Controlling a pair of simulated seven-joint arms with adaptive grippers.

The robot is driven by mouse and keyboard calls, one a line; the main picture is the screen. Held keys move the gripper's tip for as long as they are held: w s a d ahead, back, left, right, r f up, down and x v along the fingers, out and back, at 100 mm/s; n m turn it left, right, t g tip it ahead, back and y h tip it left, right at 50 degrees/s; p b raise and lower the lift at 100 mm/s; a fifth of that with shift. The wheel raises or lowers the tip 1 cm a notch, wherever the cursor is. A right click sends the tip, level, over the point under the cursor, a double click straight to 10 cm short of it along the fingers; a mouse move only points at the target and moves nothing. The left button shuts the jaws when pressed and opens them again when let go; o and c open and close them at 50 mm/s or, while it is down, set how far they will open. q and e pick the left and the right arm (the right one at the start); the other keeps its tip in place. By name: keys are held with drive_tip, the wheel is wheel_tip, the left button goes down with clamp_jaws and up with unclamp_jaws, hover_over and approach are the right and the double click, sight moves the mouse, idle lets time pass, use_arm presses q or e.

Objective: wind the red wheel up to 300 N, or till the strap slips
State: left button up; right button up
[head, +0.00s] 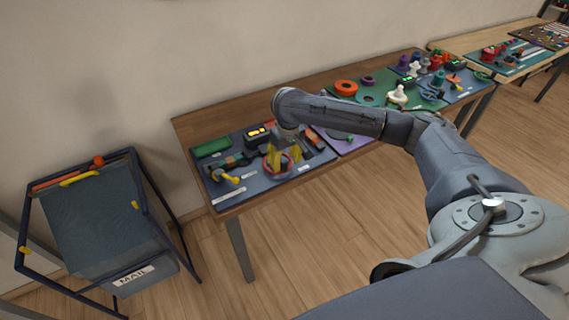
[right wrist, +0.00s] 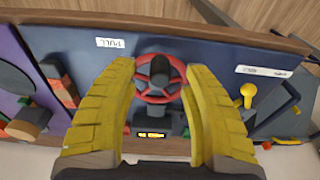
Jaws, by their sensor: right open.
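The red wheel (right wrist: 141,92) is a spoked ring with a dark hub or knob, near the front edge of the dark blue board. In the head view the wheel (head: 268,168) is partly behind my right gripper (head: 284,157). My right gripper's yellow fingers (right wrist: 158,68) are open, one on each side of the wheel in the right wrist view. I cannot tell whether they touch it. A dark box with a lit amber display (head: 258,132) stands behind the wheel; its reading is too small to make out. I cannot make out the strap clearly. My left gripper is not in view.
A yellow lever (right wrist: 248,92) stands beside the wheel, and a PULL label (right wrist: 110,43) lies nearby. A green board (head: 370,98) with colored parts is further right. A MAIL bin (head: 150,280) stands left of the table.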

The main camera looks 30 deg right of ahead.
drive_tip(key=shift+w+f, duration=0.1)
drive_tip(key=shift+f, duration=0.75)
clamp_jaws()
idle(0.4)
